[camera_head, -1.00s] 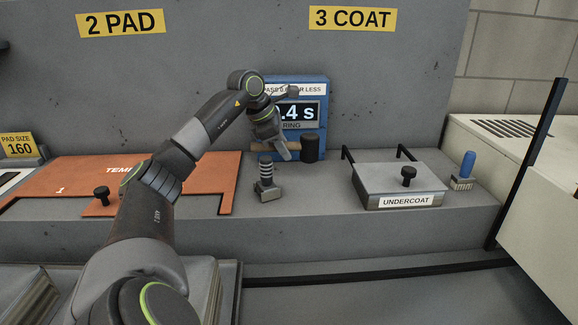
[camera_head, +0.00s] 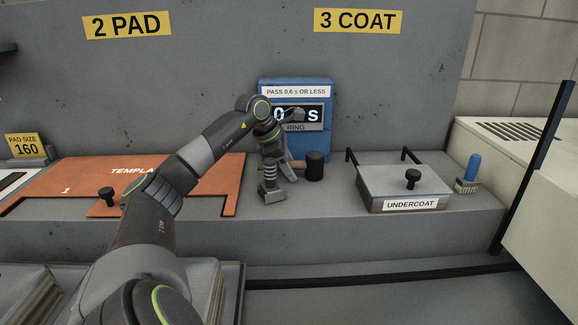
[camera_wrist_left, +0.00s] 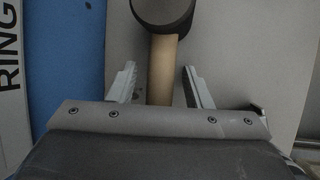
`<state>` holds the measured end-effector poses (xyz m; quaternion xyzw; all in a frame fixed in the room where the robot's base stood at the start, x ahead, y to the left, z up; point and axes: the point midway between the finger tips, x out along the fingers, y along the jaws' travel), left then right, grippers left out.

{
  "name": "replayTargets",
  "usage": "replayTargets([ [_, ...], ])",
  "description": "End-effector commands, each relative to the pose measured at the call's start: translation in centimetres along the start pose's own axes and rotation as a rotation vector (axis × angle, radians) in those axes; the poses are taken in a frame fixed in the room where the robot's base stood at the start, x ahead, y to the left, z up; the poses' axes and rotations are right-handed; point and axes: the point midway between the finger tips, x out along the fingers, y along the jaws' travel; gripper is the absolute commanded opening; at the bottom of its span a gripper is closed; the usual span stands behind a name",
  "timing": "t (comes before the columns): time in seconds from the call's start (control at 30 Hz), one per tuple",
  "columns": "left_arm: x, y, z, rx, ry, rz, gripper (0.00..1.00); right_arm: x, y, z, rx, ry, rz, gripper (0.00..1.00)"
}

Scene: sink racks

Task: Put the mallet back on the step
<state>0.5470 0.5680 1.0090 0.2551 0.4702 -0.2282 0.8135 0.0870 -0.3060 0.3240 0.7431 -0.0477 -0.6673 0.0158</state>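The mallet (camera_head: 315,167) has a black head and a wooden handle. It lies on the grey step (camera_head: 330,205) in front of the blue ring gauge, head to the right in the head view. The left wrist view shows the mallet's handle (camera_wrist_left: 162,75) running between the fingers of my left gripper (camera_wrist_left: 160,68), with a gap on both sides, so the gripper is open around it. In the head view my left gripper (camera_head: 291,168) hides most of the handle. My right gripper is not in view.
The blue gauge (camera_head: 321,145) is right behind. The undercoat tray (camera_head: 404,188) and a blue-handled brush (camera_head: 468,175) are to the right, an orange template (camera_head: 60,178) to the left.

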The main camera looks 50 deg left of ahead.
Motion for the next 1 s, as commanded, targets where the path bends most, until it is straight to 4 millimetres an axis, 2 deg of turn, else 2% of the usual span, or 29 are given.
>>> replayTargets([
  [0.23, -0.1, 0.0, 0.1, 0.000, 0.000, 0.000, 0.45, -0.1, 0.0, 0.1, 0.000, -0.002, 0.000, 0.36],
  [0.37, -0.9, 0.1, 0.1, 0.001, 0.001, 0.002, 0.45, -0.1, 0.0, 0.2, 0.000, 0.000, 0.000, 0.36],
  [0.47, -2.4, 0.1, 0.1, 0.002, 0.002, 0.004, 0.45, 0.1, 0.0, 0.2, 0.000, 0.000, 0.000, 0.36],
  [0.8, -9.4, 0.1, 0.1, 0.000, 0.002, 0.005, 0.45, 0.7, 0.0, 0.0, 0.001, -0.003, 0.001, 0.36],
  [1.0, -11.8, 0.1, 0.1, 0.000, 0.000, 0.001, 0.45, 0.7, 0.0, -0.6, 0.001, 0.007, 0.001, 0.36],
])
